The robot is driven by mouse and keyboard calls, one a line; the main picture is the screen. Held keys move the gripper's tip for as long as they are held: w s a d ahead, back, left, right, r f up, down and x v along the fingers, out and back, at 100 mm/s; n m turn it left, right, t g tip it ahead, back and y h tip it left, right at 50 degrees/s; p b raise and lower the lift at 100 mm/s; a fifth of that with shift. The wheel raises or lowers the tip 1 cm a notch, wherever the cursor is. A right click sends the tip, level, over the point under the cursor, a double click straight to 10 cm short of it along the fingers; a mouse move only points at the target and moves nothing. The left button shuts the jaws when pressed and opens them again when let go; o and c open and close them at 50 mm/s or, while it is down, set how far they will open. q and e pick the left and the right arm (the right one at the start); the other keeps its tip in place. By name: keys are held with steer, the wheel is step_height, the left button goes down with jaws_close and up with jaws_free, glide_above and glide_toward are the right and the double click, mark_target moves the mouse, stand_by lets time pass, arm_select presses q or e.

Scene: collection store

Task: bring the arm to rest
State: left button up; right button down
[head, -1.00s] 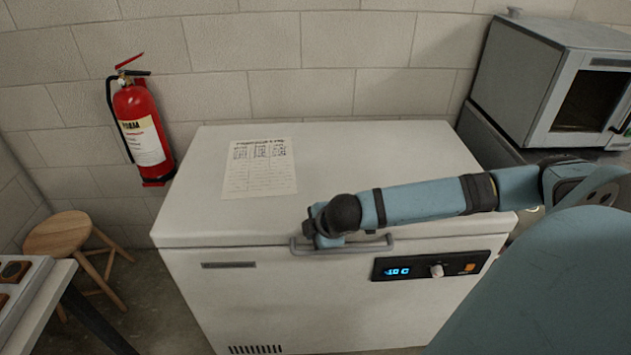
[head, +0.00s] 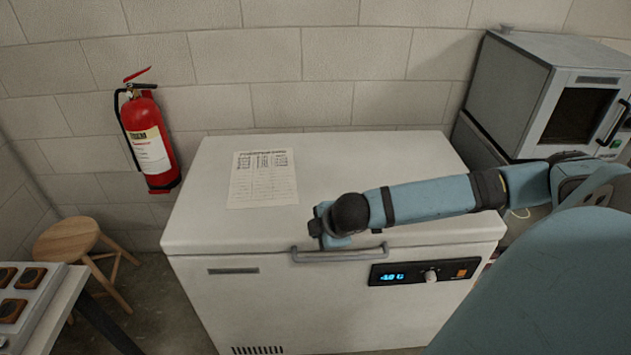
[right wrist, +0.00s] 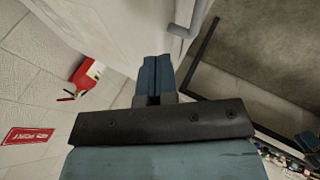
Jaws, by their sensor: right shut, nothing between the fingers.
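My right arm reaches in from the right in the head view, across the front of a white chest freezer (head: 330,190). My right gripper (head: 320,228) is at the arm's end, beside the left part of the freezer's grey front handle (head: 345,255). In the right wrist view my right gripper (right wrist: 153,75) has its two blue fingers together with nothing between them. The freezer lid is down. My left gripper is in neither view.
A paper sheet (head: 262,178) lies on the lid. A fire extinguisher (head: 150,140) hangs on the wall at left. A wooden stool (head: 70,237) and a table with a tray (head: 45,300) stand at lower left. A grey oven-like cabinet (head: 550,90) stands at right.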

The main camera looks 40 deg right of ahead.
steer(key=s+f+v, duration=0.1)
steer(key=v, duration=0.4)
steer(key=s+a+f+m+t+y+p, duration=0.1)
steer(key=a+m+y+p, duration=0.15)
steer(key=a, duration=0.45)
steer(key=a+f+m+t+y+p, duration=0.1)
steer(key=a+f+y+p, duration=0.2)
steer(key=a, duration=0.4)
steer(key=s+a+f+m+t+h+p, duration=0.1)
steer(key=s+a+f+m+p, duration=0.3)
steer(key=s, duration=0.5)
steer(key=shift+a+f+m+t+h+p, duration=0.15)
steer(key=shift+a+m+t+h+p, duration=0.2)
steer(key=shift+m+t+p, duration=0.45)
steer(key=shift+m, duration=0.25)
